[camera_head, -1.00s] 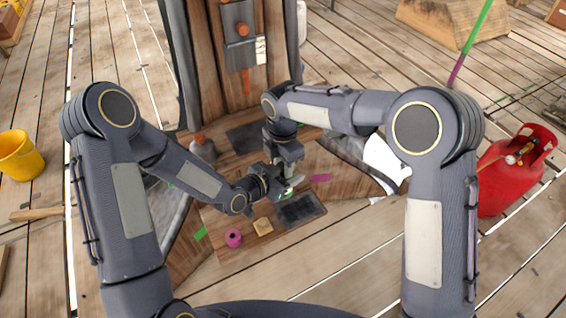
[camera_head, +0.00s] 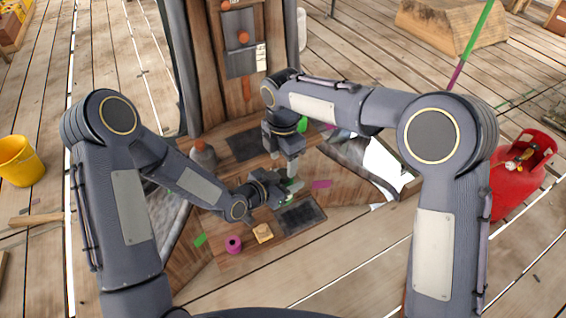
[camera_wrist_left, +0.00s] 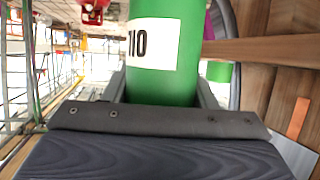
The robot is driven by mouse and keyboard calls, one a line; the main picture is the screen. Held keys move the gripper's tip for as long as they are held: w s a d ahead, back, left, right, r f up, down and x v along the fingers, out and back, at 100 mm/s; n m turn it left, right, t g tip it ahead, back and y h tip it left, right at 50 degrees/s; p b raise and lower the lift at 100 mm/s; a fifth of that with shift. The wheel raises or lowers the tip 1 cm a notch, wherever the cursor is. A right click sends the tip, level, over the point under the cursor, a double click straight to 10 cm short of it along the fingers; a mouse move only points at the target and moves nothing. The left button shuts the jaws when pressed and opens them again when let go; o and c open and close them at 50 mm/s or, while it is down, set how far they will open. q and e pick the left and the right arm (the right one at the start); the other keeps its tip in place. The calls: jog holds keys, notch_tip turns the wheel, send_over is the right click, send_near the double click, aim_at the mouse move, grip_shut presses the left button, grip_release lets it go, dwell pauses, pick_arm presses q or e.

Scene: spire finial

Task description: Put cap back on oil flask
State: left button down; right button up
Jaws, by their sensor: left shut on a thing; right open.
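My left gripper (camera_head: 279,193) is shut on the green oil flask (camera_wrist_left: 165,50), which fills the middle of the left wrist view and has a white label with dark letters. In the head view only a small green part of the flask (camera_head: 292,185) shows between the grippers. My right gripper (camera_head: 290,168) is open, pointing down just above the flask; whether it touches it I cannot tell. I cannot make out the cap for certain. A smaller green piece (camera_wrist_left: 220,71) shows beyond the flask in the left wrist view.
A dark mat (camera_head: 300,214), a pink roll (camera_head: 233,243) and a small wooden block (camera_head: 263,232) lie on the wooden bench (camera_head: 225,262). A grey-topped bottle (camera_head: 203,155) stands behind left.

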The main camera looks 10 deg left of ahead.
aim_at(283, 174)
jog(key=shift+c, duration=0.5)
jog(key=shift+s+r+n, duration=0.1)
jog(key=shift+r+n, duration=0.45)
jog(key=shift+n, duration=0.15)
jog(key=shift+r+n, duration=0.8)
jog(key=shift+r, duration=0.5)
jog(key=shift+f, duration=4.05)
